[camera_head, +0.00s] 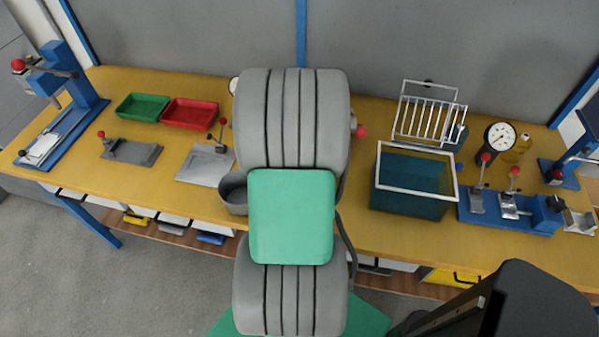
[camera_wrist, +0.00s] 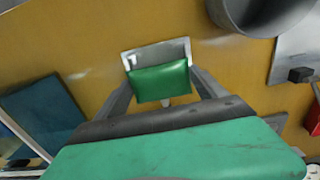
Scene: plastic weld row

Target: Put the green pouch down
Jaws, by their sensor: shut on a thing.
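The green pouch (camera_wrist: 162,83) shows in the wrist view between the two grey fingers of my gripper (camera_wrist: 163,90), which is shut on it. A pale grey, flat-edged piece (camera_wrist: 157,50) shows just beyond the pouch; I cannot tell whether they touch. The pouch is over the yellow bench top (camera_wrist: 80,50), and I cannot tell whether it is held above it or touches it. In the head view my own arm covers the pouch and the gripper.
A grey cup (camera_head: 233,195) stands left of my arm, also in the wrist view (camera_wrist: 262,12). A metal plate fixture (camera_head: 206,164) and red tray (camera_head: 189,113) lie further left. A teal tank (camera_head: 412,185) and white rack (camera_head: 430,118) stand right. Bare bench shows between arm and tank.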

